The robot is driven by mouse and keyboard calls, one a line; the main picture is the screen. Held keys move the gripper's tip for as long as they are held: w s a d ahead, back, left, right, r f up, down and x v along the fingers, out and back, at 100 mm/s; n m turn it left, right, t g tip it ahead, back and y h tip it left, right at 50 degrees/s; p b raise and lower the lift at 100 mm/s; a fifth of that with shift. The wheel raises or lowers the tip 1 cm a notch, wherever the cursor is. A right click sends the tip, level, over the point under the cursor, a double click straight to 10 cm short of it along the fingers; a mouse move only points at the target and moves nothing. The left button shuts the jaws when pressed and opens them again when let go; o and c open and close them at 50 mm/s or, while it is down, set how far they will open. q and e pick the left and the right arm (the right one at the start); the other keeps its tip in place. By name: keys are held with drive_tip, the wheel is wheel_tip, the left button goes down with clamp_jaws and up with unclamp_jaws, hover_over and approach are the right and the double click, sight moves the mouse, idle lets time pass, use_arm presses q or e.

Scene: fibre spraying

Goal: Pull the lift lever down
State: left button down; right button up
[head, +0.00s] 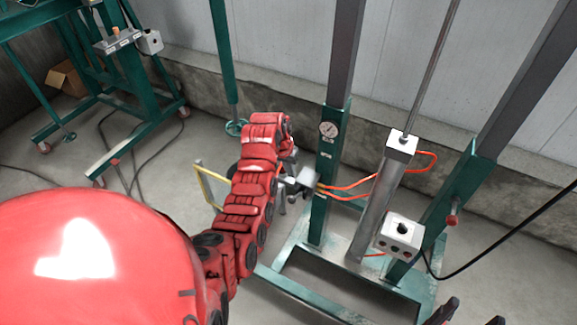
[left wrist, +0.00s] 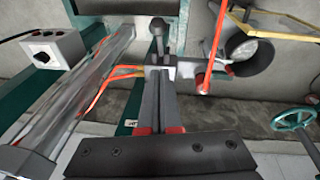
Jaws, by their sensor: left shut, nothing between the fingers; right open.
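The lift lever (left wrist: 157,38) shows in the left wrist view as a dark rod with a rounded knob. It stands out from a grey valve block (left wrist: 168,72) with orange hoses. In the head view the block (head: 304,182) sits beside the green post (head: 325,180). My left gripper (left wrist: 158,88) is shut and empty, its fingertips close to the block and the lever's base. I cannot tell whether they touch. In the head view my red left arm largely hides this gripper and the lever. My right gripper (head: 468,318) is open at the bottom edge, only its fingertips showing.
A silver cylinder (head: 380,205) and a white control box (head: 400,235) stand right of the post on a green base frame (head: 290,285). A green wheeled stand (head: 140,90) and floor cables are at the left.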

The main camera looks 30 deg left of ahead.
sight(297, 196)
use_arm(q)
drive_tip(key=f+p, duration=0.1)
drive_tip(key=f, duration=0.1)
drive_tip(key=s+f+p, duration=0.1)
drive_tip(key=f, duration=0.1)
drive_tip(key=d+f+p, duration=0.1)
drive_tip(key=f+p, duration=0.1)
drive_tip(key=shift+s+f, duration=0.2)
drive_tip(key=shift+f, duration=0.4)
